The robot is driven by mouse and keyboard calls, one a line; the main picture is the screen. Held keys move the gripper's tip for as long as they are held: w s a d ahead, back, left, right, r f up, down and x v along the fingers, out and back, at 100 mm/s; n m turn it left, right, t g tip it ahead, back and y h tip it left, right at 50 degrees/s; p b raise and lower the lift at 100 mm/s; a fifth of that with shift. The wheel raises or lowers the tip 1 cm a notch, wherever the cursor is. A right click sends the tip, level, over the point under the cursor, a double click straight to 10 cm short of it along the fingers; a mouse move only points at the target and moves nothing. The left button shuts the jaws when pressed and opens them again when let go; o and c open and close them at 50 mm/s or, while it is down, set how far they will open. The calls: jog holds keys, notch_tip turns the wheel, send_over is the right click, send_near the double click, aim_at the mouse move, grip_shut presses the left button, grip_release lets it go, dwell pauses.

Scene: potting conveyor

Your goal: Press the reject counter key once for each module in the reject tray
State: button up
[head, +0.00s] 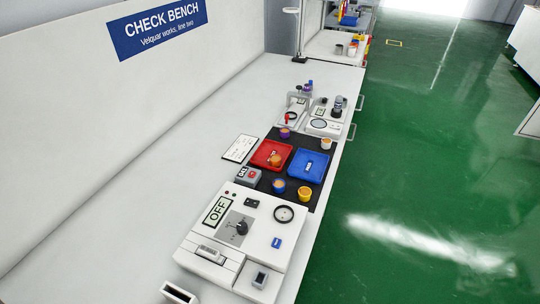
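A red tray (259,158) lies on the dark mat on the bench. An orange-topped module (275,160) sits in it, beside a small pale label; I cannot tell whether more lie there. I cannot read a reject label, but this looks like the reject tray. A small grey box with a red key (251,174) stands just in front of the red tray, with a dark marking on its left side too small to read. It may be the reject counter. My gripper is not in view.
A blue tray (318,178) with a white label lies right of the red one. Loose modules (279,185) (305,193) (326,143) (285,133) stand around the trays. A white tester marked OFF (262,233) stands nearer. Devices (325,122) stand behind.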

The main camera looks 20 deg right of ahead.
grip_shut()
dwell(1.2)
